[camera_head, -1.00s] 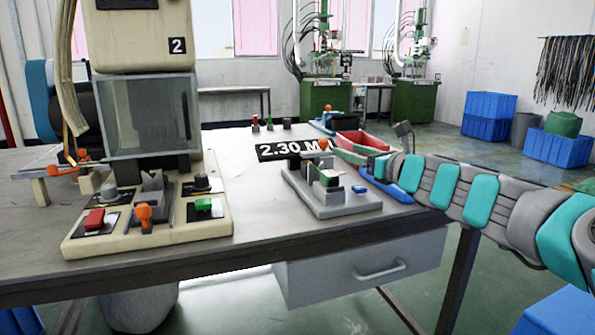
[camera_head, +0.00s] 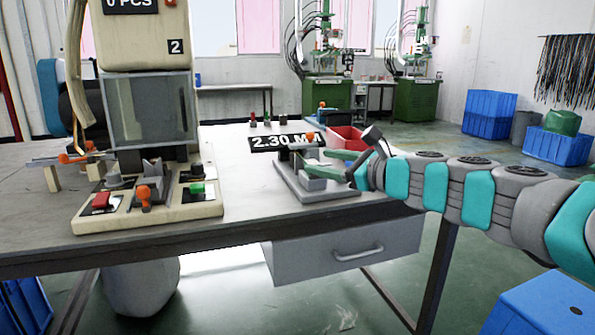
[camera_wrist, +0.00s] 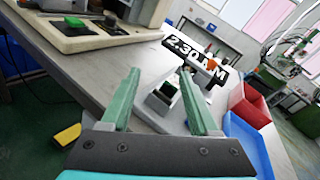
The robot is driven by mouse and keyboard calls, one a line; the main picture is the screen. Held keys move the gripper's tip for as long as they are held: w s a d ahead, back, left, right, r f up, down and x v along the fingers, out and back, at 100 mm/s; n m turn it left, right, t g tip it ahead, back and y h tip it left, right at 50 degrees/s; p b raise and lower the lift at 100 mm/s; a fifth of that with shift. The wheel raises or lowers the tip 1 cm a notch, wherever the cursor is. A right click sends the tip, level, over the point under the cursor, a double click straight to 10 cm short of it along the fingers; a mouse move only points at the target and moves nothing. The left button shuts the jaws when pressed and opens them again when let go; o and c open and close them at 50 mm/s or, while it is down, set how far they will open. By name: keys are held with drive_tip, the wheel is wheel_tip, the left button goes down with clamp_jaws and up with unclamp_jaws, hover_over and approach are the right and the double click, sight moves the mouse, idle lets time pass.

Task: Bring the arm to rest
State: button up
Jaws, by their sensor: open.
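My gripper (camera_head: 318,163) is at the right side of the workbench in the head view, in front of the grey fixture (camera_head: 333,194). Its two green fingers are apart with nothing between them touching them. In the wrist view my gripper (camera_wrist: 160,90) is open, and the grey fixture (camera_wrist: 150,112) with a dark green recess shows beyond and between the fingers. My arm reaches in from the right, roughly level, above the bench edge. The fingers partly cover the fixture in the head view.
The workbench (camera_head: 240,235) carries a press (camera_head: 150,110) with a button base (camera_head: 150,210) at left. The wrist view shows a blue bin (camera_wrist: 245,142). Blue crates (camera_head: 487,113) stand on the floor at right.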

drive_tip(key=s+a+f+n+g+h, duration=0.2)
drive_tip(key=s+a+f+n+g, duration=0.2)
drive_tip(key=s+f+n, duration=0.5)
drive_tip(key=s+a+f+n+g+h, duration=0.1)
drive_tip(key=s+a+f+n+g, duration=0.4)
drive_tip(key=s, duration=0.7)
drive_tip(key=s+d+f+n+g+h, duration=0.2)
drive_tip(key=s+d+f+n+h, duration=0.2)
drive_tip(key=s+d+f, duration=0.3)
drive_tip(key=s+d+f+n+g+h+p, duration=0.1)
drive_tip(key=s+d+f+n+g+h, duration=0.1)
drive_tip(key=s+d+f+n+h, duration=0.2)
drive_tip(key=s+d+f+n, duration=0.1)
drive_tip(key=s+d+f, duration=0.2)
drive_tip(key=s+d, duration=0.4)
drive_tip(key=shift+s+f+g+h, duration=0.15)
drive_tip(key=shift+s+g+h, duration=0.2)
drive_tip(key=shift+s, duration=1.7)
drive_tip(key=shift+w, duration=0.15)
